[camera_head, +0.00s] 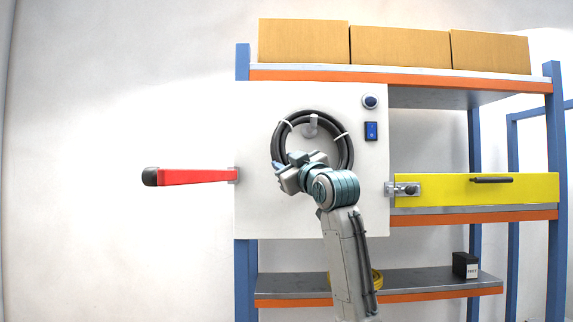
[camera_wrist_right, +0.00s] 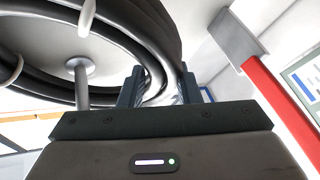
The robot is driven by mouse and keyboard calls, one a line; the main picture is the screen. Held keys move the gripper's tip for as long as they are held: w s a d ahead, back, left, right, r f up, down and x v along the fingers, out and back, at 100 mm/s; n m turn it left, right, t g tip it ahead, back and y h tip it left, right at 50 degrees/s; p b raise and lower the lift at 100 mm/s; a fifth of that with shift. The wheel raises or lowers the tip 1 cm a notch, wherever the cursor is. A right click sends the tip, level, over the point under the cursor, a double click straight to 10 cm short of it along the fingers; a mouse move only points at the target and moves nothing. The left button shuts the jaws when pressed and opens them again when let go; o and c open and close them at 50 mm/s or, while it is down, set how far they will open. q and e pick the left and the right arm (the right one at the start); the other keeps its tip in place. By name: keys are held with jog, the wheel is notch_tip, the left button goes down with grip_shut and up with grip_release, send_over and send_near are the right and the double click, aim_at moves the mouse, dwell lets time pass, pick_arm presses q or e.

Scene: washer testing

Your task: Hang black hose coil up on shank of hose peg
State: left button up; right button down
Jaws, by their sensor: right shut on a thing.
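The black hose coil (camera_head: 349,152), bound with white ties, is upright in front of the white panel. My right gripper (camera_head: 293,172) is shut on its lower left part. In the right wrist view the coil (camera_wrist_right: 150,32) passes between the fingers of the gripper (camera_wrist_right: 160,88). The light hose peg (camera_head: 312,122) shows inside the coil's opening, near its top. The peg's shank and round disc (camera_wrist_right: 81,75) also show within the loop in the wrist view. I cannot tell whether the coil touches the shank. My left gripper is out of view.
A red bar (camera_head: 195,176) sticks out left. A yellow bar (camera_head: 530,188) crosses the rack at right. Boxes (camera_head: 400,47) stand on top.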

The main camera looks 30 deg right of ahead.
jog(key=shift+w+f, duration=0.1)
jog(key=shift+f, duration=0.1)
jog(key=c, duration=1.4)
grip_release()
jog(key=o, duration=0.4)
jog(key=shift+o, duration=0.2)
jog(key=shift+a+r, duration=0.1)
jog(key=shift+s, duration=0.25)
